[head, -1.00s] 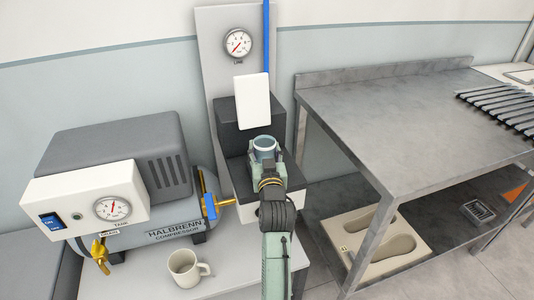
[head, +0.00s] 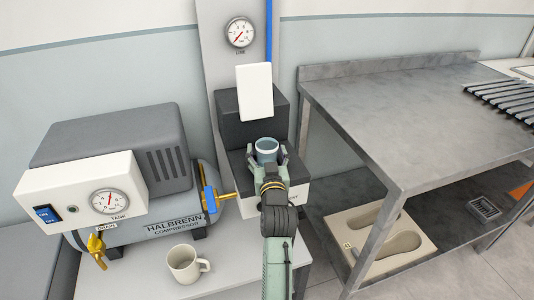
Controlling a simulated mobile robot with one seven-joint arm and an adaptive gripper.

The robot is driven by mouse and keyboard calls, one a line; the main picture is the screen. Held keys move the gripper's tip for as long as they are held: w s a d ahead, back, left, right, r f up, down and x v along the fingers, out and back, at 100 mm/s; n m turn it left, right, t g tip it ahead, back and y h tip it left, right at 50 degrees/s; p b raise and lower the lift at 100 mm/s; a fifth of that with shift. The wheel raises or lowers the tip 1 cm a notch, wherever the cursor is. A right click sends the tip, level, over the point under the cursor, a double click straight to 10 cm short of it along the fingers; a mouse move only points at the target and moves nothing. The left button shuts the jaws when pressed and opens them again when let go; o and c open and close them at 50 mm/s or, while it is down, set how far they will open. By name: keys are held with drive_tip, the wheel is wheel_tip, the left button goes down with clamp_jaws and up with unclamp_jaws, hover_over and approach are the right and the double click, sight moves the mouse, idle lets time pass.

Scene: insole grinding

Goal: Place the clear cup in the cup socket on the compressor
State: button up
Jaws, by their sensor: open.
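The clear cup (head: 267,148) looks bluish and stands upright on the dark ledge of the grey and black unit (head: 240,128) beside the compressor (head: 166,205). Its lower part and the socket under it are hidden, so I cannot tell how it is seated. My gripper (head: 268,160) is open at the near side of the cup, with a finger at the left and right of it. The fingers look apart from the cup's wall.
A white mug (head: 187,263) stands on the bench in front of the compressor. A brass valve with a blue handle (head: 210,199) sticks out left of my arm. A steel table (head: 400,110) stands close on the right. A white panel (head: 254,92) hangs behind the cup.

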drive_tip(key=shift+r+p, duration=0.3)
drive_tip(key=shift+r, duration=0.05)
drive_tip(key=s+d+b, duration=0.1)
drive_tip(key=s+b, duration=0.2)
drive_tip(key=s, duration=0.9)
drive_tip(key=shift+f, duration=0.15)
